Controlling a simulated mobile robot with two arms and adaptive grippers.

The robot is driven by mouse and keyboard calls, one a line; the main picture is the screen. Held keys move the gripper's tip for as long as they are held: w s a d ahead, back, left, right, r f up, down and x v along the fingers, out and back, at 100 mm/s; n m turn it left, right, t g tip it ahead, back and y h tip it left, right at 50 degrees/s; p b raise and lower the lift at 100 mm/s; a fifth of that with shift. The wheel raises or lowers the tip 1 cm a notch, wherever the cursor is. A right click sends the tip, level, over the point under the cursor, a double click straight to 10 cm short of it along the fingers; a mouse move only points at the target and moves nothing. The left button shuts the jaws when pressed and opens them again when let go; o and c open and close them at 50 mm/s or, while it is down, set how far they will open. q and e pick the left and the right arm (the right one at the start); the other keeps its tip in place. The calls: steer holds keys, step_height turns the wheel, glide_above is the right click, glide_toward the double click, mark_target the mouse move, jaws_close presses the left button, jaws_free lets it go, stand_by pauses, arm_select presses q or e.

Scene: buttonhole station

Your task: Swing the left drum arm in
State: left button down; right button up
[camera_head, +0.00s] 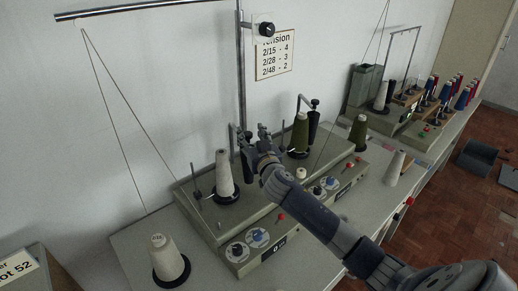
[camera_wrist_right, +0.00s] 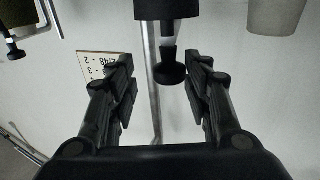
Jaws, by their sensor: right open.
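The left drum arm (camera_head: 232,128) stands behind the left white yarn cone (camera_head: 225,175) on the grey winder. In the head view only its thin bent rod shows clearly; the gripper covers much of the rest. In the right wrist view its black knob (camera_wrist_right: 170,72) hangs below a black drum (camera_wrist_right: 168,10), with that picture upside down. My right gripper (camera_head: 252,132) is open, and it also shows in the wrist view (camera_wrist_right: 163,75), with one finger on each side of the knob. Gaps show on both sides. My left gripper is not in view.
The right drum arm (camera_head: 313,120) stands by a green cone (camera_head: 299,133). A vertical post (camera_head: 241,65) rises close to my right gripper, with a tension sign (camera_head: 275,54) on the wall. A loose white cone (camera_head: 168,260) stands at the front left.

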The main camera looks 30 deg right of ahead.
steer(key=v, duration=1)
steer(key=shift+s, duration=0.25)
